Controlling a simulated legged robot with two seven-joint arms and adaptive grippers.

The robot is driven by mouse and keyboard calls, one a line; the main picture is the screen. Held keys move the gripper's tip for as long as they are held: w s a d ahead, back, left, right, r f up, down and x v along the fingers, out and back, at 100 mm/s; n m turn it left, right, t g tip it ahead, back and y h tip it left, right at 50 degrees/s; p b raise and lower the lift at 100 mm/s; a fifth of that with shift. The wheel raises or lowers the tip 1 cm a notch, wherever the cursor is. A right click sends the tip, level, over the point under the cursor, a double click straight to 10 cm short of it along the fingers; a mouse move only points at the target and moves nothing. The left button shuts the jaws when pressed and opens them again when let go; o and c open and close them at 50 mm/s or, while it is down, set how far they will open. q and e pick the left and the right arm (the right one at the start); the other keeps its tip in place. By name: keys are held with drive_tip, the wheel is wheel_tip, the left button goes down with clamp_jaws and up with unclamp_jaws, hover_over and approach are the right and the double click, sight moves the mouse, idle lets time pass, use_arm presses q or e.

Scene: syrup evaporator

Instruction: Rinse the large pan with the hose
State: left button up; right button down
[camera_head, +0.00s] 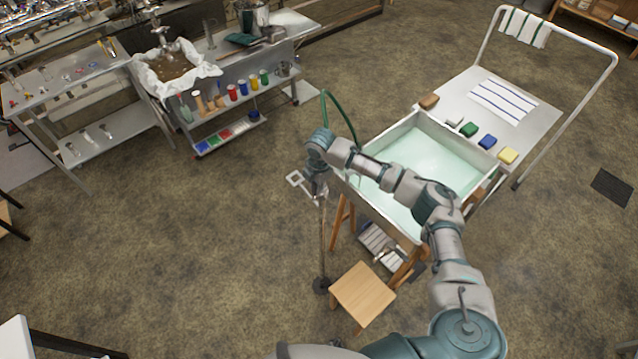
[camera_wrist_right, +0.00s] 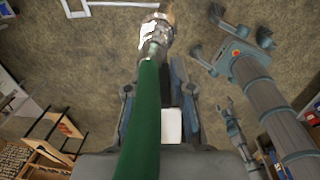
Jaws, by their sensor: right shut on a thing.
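A large rectangular pan (camera_head: 383,212) with pale walls and a pale green interior stands right of centre in the head view. I cannot tell how much of the green is liquid. My right gripper (camera_head: 318,186) is beside its left side, outside the rim. The right wrist view shows the green hose (camera_wrist_right: 145,125) with a metal nozzle (camera_wrist_right: 155,35) running between the fingers of this gripper, shut on it. In the head view the hose (camera_head: 343,115) arches above my wrist and drops behind my arm. Parts of another grey limb show at right in the wrist view; its jaw state is unclear.
A thin stand (camera_head: 323,240) with a dark round base is below my right gripper. A wooden stool (camera_head: 363,294) stands in front of the pan. A cart (camera_head: 535,112) with coloured sponges is behind it. A steel workbench (camera_head: 240,70) is upper left.

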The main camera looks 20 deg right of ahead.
drive_tip(key=shift+s+a+f+t+y, duration=0.1)
drive_tip(key=shift+s+f+t+y, duration=0.15)
drive_tip(key=shift+s+t, duration=0.3)
drive_tip(key=shift+s+a+f+t+y, duration=0.1)
drive_tip(key=shift+s+t+y, duration=0.25)
drive_tip(key=shift+s+t, duration=0.2)
use_arm(q)
drive_tip(key=shift+a+f+b, duration=0.3)
drive_tip(key=shift+b, duration=0.05)
use_arm(e)
drive_tip(key=shift+s+d+f+t+y, duration=0.2)
drive_tip(key=shift+s+t, duration=0.25)
drive_tip(key=shift+t, duration=0.35)
drive_tip(key=shift+s+d+f+t+y, duration=0.1)
drive_tip(key=shift+s+f+t+y, duration=0.3)
drive_tip(key=shift+t, duration=0.4)
drive_tip(key=shift+r, duration=0.1)
drive_tip(key=c, duration=1)
unclamp_jaws()
drive_tip(key=shift+s+a, duration=0.1)
use_arm(q)
drive_tip(key=shift+a+f, duration=0.15)
drive_tip(key=shift+a, duration=0.3)
use_arm(e)
drive_tip(key=a+v, duration=0.1)
drive_tip(key=v, duration=1.1)
drive_tip(key=shift+a+r, duration=0.2)
drive_tip(key=shift+r, duration=0.05)
